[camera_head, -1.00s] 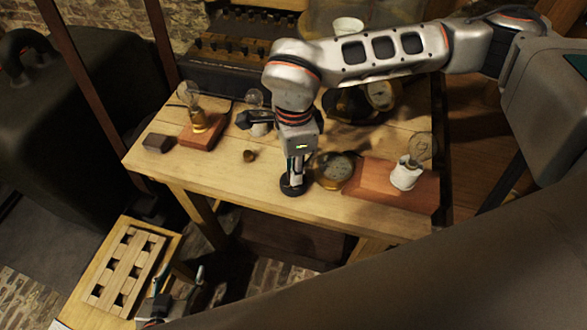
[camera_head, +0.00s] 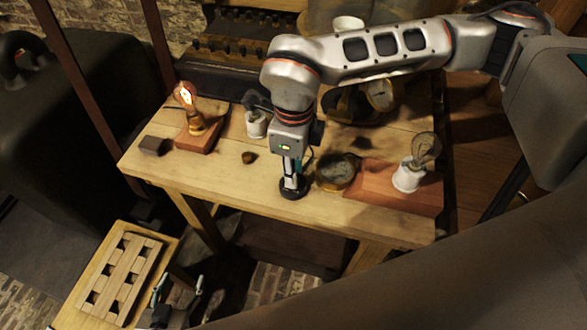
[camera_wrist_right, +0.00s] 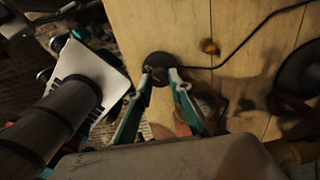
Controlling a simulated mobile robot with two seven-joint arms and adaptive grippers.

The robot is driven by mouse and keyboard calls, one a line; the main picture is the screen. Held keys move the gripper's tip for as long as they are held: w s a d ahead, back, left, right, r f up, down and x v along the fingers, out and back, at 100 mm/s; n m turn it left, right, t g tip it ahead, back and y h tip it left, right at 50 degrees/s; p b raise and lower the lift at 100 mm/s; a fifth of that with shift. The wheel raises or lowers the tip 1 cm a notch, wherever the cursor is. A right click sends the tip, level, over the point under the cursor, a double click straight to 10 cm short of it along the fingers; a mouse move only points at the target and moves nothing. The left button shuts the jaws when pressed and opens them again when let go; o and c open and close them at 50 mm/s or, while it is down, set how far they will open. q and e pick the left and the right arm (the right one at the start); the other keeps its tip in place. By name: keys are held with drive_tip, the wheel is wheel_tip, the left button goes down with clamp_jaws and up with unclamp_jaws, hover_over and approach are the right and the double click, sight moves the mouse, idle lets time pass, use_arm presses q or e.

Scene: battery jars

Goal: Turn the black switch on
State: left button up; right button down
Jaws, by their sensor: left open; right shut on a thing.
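The black switch (camera_head: 293,192) is a small round black base near the front edge of the wooden table. In the right wrist view the switch (camera_wrist_right: 157,60) shows as a dark disc with a cable running from it. My right gripper (camera_head: 291,181) points down and is shut on the switch's upper part, which its fingers largely hide; its fingertips (camera_wrist_right: 159,73) also show in the wrist view. My left gripper (camera_head: 179,287) is open and empty, low in the head view, away from the switch.
A round brass gauge (camera_head: 335,171) stands close to the right of the switch. A second bulb (camera_head: 426,148) on a red-brown board (camera_head: 376,183) looks unlit. A white jar (camera_head: 256,124), a dark block (camera_head: 154,145) and a small brown knob (camera_head: 249,157) are also on the table.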

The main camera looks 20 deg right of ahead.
drive_tip(key=shift+r, duration=0.1)
drive_tip(key=c, duration=1.8)
unclamp_jaws()
drive_tip(key=shift+r, duration=0.1)
wheel_tip(320, 180, up, 12)
drive_tip(key=shift+f, duration=0.1)
